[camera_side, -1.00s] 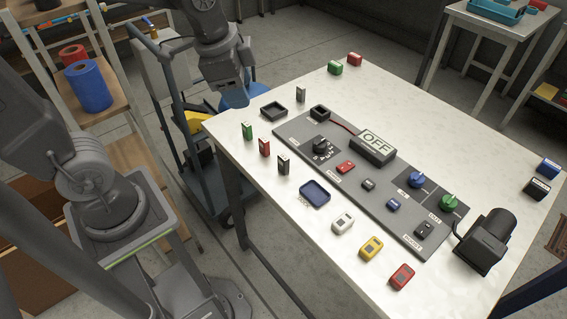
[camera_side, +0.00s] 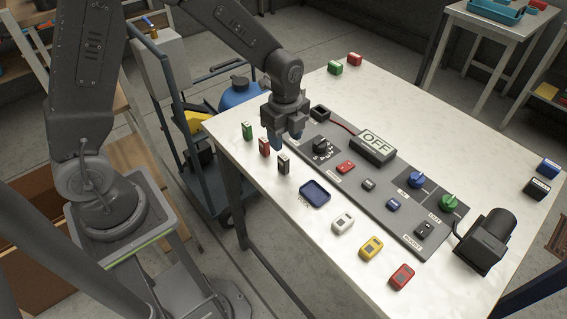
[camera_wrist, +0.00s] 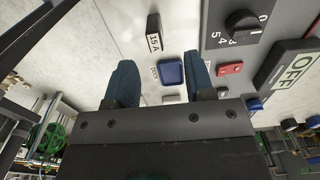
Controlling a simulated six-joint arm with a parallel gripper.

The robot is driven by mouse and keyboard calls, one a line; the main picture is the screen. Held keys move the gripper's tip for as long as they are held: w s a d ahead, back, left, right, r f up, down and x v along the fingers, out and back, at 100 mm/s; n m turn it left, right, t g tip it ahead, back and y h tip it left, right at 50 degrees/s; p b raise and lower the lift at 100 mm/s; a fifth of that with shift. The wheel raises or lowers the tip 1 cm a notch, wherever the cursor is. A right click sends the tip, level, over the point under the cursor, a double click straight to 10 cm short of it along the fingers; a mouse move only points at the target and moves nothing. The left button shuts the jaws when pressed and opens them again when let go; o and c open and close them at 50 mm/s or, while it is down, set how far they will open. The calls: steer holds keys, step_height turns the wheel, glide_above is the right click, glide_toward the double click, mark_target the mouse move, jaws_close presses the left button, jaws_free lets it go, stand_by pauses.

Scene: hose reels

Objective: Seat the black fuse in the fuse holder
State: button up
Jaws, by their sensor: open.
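The black fuse (camera_side: 283,163) stands upright at the table's left side, at the near end of a row with a red and a green block. A dark block marked "15 A" (camera_wrist: 154,33) in the wrist view appears to be this fuse. My gripper (camera_side: 285,140) is open and empty, its blue fingertips above the table just behind the fuse. In the wrist view the fingers (camera_wrist: 158,70) are spread, with the fuse beyond them and not between them. A black open socket (camera_side: 320,113) at the panel's far end, wired in red to the OFF display, looks like the fuse holder.
The grey panel (camera_side: 400,215) carries knobs, buttons and the OFF display (camera_side: 373,146). A blue tray (camera_side: 314,193) lies beside it. A red block (camera_side: 264,147) and a green block (camera_side: 246,131) stand close to the fuse. White, yellow and red blocks lie nearer the front.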

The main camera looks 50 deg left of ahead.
mark_target(283, 157)
steer(key=f, duration=0.5)
steer(key=shift+s+d+f, duration=0.15)
steer(key=shift+s+f, duration=0.2)
steer(key=shift+s, duration=0.05)
steer(key=shift+f, duration=0.65)
steer(key=shift+c, duration=0.2)
jaws_close()
